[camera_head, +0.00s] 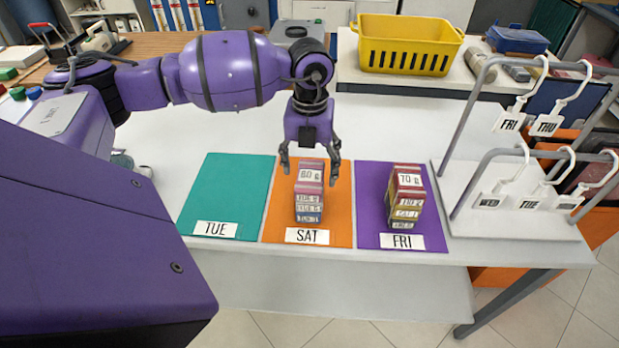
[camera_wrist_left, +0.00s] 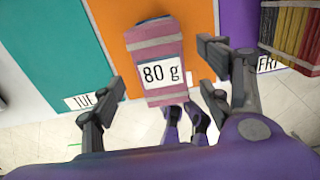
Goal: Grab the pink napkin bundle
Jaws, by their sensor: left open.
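I cannot tell how far the fingertips are above the mat. My right gripper is not in view.
A red-and-yellow bundle (camera_head: 406,196) stands close by on the purple FRI mat (camera_head: 371,208). The teal TUE mat (camera_head: 225,193) is empty. A grey rack (camera_head: 483,127) with hanging tags stands at the right. A yellow basket (camera_head: 405,45) is behind.

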